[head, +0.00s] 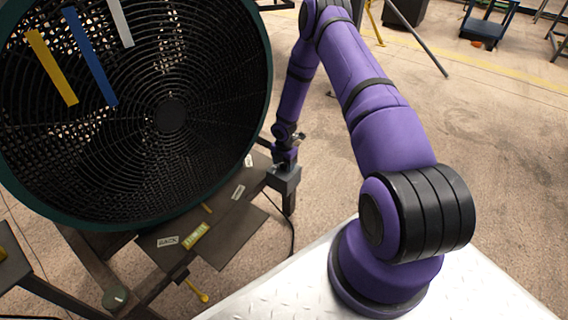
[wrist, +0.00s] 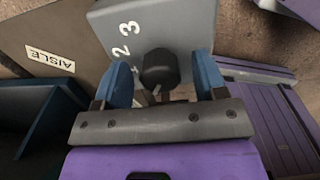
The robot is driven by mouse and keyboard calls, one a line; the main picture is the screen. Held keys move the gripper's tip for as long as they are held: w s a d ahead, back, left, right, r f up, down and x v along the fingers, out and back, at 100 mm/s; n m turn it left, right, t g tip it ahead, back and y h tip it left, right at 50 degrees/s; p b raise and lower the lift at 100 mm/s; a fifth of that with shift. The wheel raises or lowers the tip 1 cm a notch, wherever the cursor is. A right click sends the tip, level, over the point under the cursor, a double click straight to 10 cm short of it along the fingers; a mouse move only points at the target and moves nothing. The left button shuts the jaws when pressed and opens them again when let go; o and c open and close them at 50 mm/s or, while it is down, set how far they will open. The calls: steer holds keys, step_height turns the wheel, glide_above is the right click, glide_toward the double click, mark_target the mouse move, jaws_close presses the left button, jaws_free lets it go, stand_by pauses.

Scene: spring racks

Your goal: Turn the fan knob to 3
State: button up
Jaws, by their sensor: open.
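The fan (head: 172,116) is a large round drum with a dark grille, at the left of the head view. Its grey control box (wrist: 185,22) fills the top of the wrist view, with a white 3 and 2 readable and another mark partly hidden at the left. The black round knob (wrist: 160,69) sticks out of the box face. My gripper (wrist: 164,78) is open, with one blue finger on each side of the knob. Gaps show between fingers and knob. Which number the knob points to cannot be told. The box (head: 284,178) also shows below my gripper in the head view.
A dark plate with an AISLE label (wrist: 50,60) lies beside the box. Below the fan are labelled dark plates, one reading RACK (head: 167,241), and a yellow-handled lever (head: 198,291). A cable runs down near the box post.

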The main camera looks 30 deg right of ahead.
steer(key=shift+c, duration=0.2)
steer(key=c, duration=0.9)
